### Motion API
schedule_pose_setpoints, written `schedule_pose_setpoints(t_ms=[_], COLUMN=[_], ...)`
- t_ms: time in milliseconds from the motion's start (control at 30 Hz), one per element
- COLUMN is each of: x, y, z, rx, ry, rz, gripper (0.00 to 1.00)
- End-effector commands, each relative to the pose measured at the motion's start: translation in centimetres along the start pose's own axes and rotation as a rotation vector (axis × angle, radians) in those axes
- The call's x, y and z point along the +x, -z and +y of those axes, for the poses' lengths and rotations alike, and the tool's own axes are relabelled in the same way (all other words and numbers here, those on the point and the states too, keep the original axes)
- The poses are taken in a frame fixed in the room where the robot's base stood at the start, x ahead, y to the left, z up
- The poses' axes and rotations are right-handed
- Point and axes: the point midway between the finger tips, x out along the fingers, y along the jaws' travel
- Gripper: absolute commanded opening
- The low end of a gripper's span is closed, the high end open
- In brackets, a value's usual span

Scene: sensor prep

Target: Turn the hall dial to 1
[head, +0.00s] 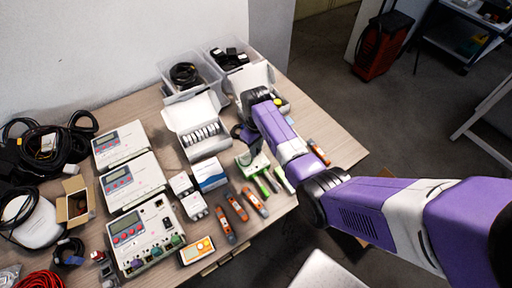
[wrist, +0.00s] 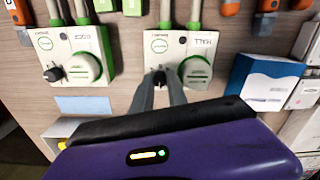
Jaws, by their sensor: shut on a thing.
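The hall unit (wrist: 207,47) is a white box in the wrist view, with its HALL label upside down, green trim and a large round green-edged socket at its right. A small black knob, the hall dial (wrist: 159,76), shows between my fingertips at the box's lower left edge. My gripper (wrist: 160,82) is shut on this dial, its grey fingers hiding most of it. The dial's pointer and numbers cannot be read. In the head view my gripper (head: 250,143) reaches down to the white-and-green units on the table, mostly behind my purple arm.
A similar white unit (wrist: 73,55) with its own black knob stands left in the wrist view. A blue and white box (wrist: 262,80) stands close at the right. Orange handheld tools (head: 237,207) lie nearby on the wooden table (head: 332,140). Clear bins (head: 190,85) stand behind.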

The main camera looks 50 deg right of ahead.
Motion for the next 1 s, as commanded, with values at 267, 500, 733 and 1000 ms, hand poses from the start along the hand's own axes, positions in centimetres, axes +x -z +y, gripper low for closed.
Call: schedule_pose_setpoints(t_ms=[267, 500, 733, 1000], x=[-0.05, -0.05, -0.05, -0.05], y=[0.06, 0.06, 0.06, 0.05], z=[0.05, 0.05, 0.05, 0.05], rx=[-0.146, -0.201, -0.21, -0.209], ry=[-0.001, -0.001, -0.001, -0.001], rz=[0.002, 0.002, 0.002, 0.001], gripper=[0.0, 0.0, 0.0, 0.27])
